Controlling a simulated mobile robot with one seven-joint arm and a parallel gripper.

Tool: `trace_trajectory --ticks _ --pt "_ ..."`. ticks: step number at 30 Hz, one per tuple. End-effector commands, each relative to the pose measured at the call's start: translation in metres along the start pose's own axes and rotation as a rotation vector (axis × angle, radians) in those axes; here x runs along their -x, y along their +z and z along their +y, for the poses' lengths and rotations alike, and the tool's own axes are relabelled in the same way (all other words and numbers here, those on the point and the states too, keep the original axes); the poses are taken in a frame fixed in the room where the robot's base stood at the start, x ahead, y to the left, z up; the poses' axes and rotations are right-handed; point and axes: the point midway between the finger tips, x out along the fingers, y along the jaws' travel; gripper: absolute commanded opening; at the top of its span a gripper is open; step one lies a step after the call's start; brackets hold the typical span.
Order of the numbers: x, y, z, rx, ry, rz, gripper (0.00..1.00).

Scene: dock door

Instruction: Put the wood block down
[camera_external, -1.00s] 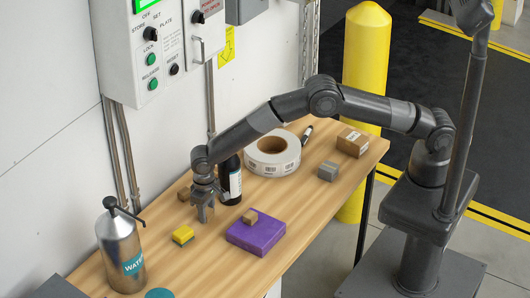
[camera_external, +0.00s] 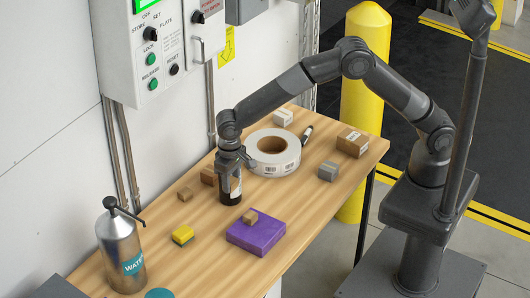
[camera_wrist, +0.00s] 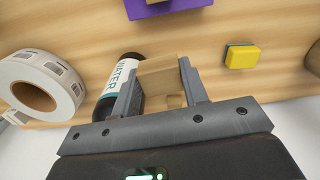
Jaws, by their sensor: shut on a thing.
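My gripper (camera_external: 238,160) is shut on a tan wood block (camera_wrist: 160,74), which sits between its two fingers in the wrist view. In the external view I cannot clearly make out the held block. The gripper hides the top of a dark bottle with a white label (camera_external: 231,189); the bottle also shows just left of the fingers in the wrist view (camera_wrist: 129,72). Whether the gripper touches the bottle, I cannot tell. Another small wooden block (camera_external: 250,216) rests on the purple box (camera_external: 256,236).
The table's front right is clear.

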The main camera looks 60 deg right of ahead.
Motion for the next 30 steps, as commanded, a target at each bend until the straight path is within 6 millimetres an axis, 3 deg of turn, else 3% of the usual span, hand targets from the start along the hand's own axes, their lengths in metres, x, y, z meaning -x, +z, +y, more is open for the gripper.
trace_trajectory --ticks 9,17,22,30 --pt "0.02 0.073 0.046 -0.048 -0.001 -0.001 0.19" --pt "0.022 0.103 0.065 -0.067 -0.002 -0.002 0.19" --pt "0.008 0.111 0.045 -0.065 0.0 -0.003 0.19" --pt "-0.029 0.128 -0.014 -0.064 0.0 -0.003 0.19"
